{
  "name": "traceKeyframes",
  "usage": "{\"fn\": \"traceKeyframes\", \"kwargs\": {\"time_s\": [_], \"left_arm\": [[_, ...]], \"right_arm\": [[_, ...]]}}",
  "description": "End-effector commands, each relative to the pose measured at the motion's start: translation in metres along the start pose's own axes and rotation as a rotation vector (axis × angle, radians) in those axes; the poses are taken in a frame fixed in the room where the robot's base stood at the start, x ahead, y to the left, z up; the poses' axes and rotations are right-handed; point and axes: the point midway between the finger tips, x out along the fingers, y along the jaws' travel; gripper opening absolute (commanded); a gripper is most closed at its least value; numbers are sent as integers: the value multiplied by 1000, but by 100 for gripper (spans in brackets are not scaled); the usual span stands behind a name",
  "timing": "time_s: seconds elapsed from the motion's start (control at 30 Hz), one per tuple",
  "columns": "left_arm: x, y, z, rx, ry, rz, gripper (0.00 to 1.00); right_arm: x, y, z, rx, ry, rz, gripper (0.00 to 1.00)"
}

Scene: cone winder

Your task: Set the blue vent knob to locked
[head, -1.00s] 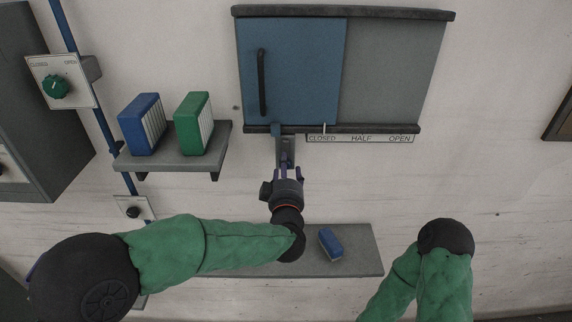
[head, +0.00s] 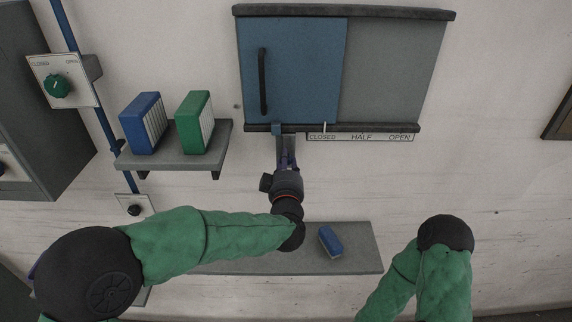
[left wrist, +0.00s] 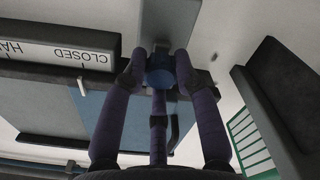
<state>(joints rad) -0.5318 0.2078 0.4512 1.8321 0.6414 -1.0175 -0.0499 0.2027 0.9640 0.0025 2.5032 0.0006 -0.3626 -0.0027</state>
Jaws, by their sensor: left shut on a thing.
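My left gripper (head: 287,160) reaches up to a grey plate under the sliding panel. In the left wrist view its purple fingers (left wrist: 160,75) are shut on a round blue knob (left wrist: 160,72), one finger on each side. The fingers hide much of the knob, and I cannot read its setting or any locked mark.
Above is a blue sliding door (head: 290,75) with a CLOSED/HALF/OPEN label strip (head: 360,137). A shelf (head: 180,160) with blue and green binders is to the left. A lower shelf (head: 360,262) holds a blue block (head: 330,242). A green knob (head: 56,85) is far left.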

Motion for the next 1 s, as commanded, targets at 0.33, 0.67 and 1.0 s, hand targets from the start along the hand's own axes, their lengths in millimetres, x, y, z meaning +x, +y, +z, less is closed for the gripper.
{"fn": "traceKeyframes", "kwargs": {"time_s": [0.33,0.67,1.0], "left_arm": [[0,18,-22,-2,5,7,0],[0,18,-21,-2,5,6,54],[-14,18,-21,-3,5,5,54]], "right_arm": [[-8,-3,0,0,0,0,84],[-8,-3,0,0,0,0,84],[-8,-3,0,0,0,0,84]]}}
